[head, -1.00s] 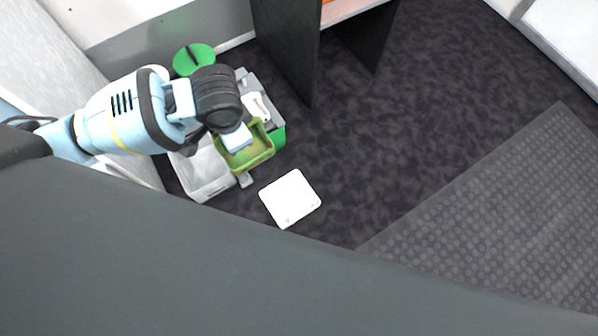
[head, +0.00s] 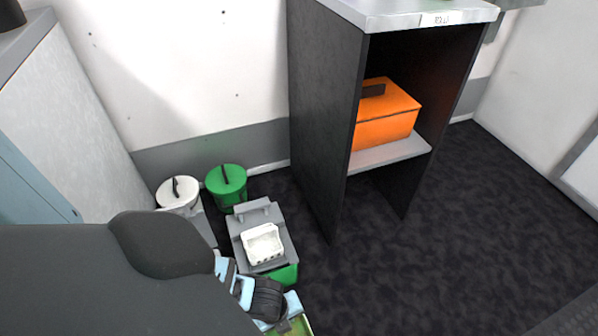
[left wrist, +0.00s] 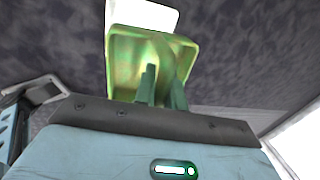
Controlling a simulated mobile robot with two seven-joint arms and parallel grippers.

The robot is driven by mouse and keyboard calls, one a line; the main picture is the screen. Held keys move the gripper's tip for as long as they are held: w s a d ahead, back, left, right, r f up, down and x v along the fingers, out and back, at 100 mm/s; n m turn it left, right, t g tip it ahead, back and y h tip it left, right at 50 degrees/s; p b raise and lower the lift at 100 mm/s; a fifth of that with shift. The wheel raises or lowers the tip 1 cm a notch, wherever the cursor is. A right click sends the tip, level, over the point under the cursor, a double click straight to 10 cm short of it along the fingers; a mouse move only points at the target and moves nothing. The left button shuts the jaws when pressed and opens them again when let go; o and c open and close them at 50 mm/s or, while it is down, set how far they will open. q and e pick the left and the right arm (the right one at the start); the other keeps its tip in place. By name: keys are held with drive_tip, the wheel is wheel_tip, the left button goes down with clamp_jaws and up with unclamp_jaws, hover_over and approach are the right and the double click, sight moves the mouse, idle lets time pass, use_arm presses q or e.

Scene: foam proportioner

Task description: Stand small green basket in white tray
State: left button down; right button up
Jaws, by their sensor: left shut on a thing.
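A small green basket (left wrist: 150,62) is held by my left gripper (left wrist: 163,88), whose two fingers reach into the basket and close on its near wall. In the head view only a sliver of the basket (head: 298,327) shows at the bottom edge, beside the wrist of my left arm. A flat white piece, apparently the white tray (left wrist: 145,14), shows beyond the basket at the top of the left wrist view. It is partly hidden by the basket, and the gap between them cannot be judged. My right gripper is not in view.
A white basket (head: 264,246) sits on a grey lidded green bin (head: 284,274). A green round bin (head: 227,182) and a white round bin (head: 178,192) stand by the wall. A dark shelf unit (head: 325,130) holds an orange box (head: 387,115). Dark floor (head: 450,250) is clear at right.

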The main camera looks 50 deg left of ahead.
use_arm(q)
drive_tip(key=shift+s+d+f, duration=0.1)
drive_tip(key=shift+f, duration=0.15)
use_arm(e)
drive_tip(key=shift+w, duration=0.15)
